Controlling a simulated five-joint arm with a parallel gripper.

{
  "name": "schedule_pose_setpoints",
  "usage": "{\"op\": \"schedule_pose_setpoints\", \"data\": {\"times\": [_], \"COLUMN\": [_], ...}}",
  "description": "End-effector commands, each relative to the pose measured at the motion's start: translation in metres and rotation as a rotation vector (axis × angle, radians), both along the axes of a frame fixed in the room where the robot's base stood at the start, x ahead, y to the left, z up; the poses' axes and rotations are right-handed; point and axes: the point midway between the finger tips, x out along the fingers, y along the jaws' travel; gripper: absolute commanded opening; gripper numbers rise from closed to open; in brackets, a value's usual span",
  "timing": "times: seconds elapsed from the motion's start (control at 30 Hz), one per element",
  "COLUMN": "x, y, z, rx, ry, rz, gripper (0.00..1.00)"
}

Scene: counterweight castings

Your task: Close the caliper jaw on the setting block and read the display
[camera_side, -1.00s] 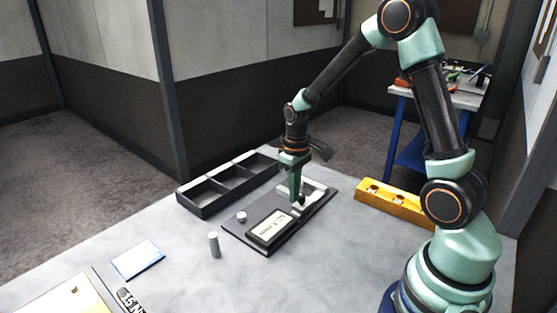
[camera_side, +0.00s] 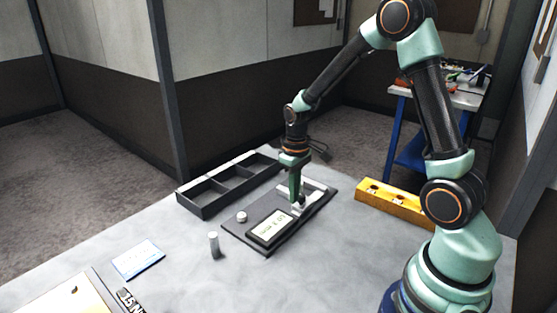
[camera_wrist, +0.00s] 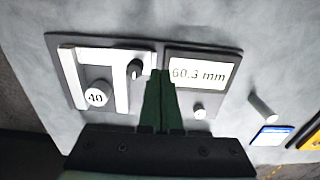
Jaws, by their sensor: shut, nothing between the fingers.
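The caliper gauge sits on a dark plate (camera_side: 240,232). In the wrist view, its white fixed jaw (camera_wrist: 70,75) is at left and its white sliding jaw (camera_wrist: 121,85) is at right. The round setting block marked 40 (camera_wrist: 97,94) stands between them, near the left jaw, with a narrow gap to the right one. A dark knob (camera_wrist: 134,68) is by the sliding jaw. The display (camera_wrist: 200,72) reads 60.3 mm; it also shows in the side view (camera_side: 270,227). My gripper (camera_wrist: 160,76) is shut and empty, its tips between knob and display; in the side view (camera_side: 296,200) it is low over the plate.
A small round button (camera_wrist: 198,110) is on the plate. A grey cylinder (camera_side: 214,245) stands in front of it. A black divided tray (camera_side: 205,208) lies behind left, a yellow block with holes (camera_side: 395,203) at right, a blue-white card (camera_side: 138,260) at front left.

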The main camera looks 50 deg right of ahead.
Motion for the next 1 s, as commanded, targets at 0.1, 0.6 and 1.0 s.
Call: {"op": "schedule_pose_setpoints", "data": {"times": [0.1, 0.6, 1.0], "x": [-0.001, 0.000, 0.000], "y": [0.000, 0.000, 0.000], "z": [-0.005, -0.023, -0.032], "rx": [0.001, 0.000, 0.000], "ry": [0.003, 0.001, 0.000], "rz": [0.000, 0.000, 0.000], "gripper": [0.00, 0.00, 0.00]}}
